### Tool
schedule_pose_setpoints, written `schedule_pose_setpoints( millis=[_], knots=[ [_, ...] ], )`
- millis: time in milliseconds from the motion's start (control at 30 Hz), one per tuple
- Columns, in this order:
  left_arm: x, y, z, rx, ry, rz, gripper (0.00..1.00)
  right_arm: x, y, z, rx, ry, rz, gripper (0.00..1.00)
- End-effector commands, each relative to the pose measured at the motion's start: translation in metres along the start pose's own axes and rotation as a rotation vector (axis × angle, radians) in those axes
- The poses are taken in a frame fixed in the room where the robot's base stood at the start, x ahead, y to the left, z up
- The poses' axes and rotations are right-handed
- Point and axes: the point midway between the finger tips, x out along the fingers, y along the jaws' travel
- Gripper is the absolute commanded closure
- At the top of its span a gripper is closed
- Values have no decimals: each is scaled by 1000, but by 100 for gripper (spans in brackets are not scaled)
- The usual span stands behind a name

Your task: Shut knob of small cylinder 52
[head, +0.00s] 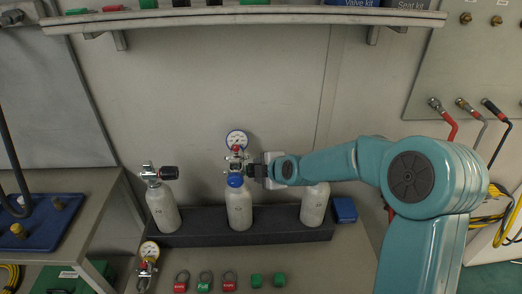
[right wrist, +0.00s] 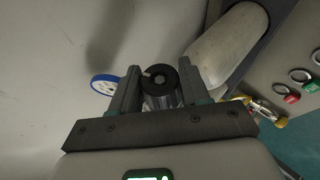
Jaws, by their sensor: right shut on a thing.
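Three small pale cylinders stand in a dark rack: a left one (head: 163,210), a middle one (head: 239,210) and a right one (head: 315,207). No number on them is readable. The middle cylinder has a blue collar (head: 235,181) and a round gauge (head: 237,140) above it. My right gripper (head: 257,171) reaches in from the right at the middle cylinder's valve. In the right wrist view, the jaws (right wrist: 160,80) are shut on a round black knob (right wrist: 162,94), one finger on each side. In the head view the gripper hides this knob. My left gripper is not in view.
The dark rack (head: 275,227) stands against the wall with a blue box (head: 344,209) at its right end. A lower gauge (head: 149,249), padlocks (head: 205,281) and green blocks (head: 256,280) lie in front. A shelf (head: 240,16) runs above.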

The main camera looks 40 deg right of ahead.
Motion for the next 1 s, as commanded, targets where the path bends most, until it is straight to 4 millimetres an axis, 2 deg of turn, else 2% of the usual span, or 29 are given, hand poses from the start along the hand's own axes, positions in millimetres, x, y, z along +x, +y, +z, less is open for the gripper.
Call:
schedule_pose_setpoints(
  millis=[33, 300, 500, 1000],
  knots=[
    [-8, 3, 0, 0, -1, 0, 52, -2, 5, -1, 15, 2, -33, 85],
    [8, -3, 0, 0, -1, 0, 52, 4, 0, 2, 93, 6, -211, 85],
    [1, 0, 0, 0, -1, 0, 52, 0, 2, 1, 132, 9, -304, 85],
    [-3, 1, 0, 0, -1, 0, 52, 1, 0, 1, 156, 13, -365, 85]
  ],
)
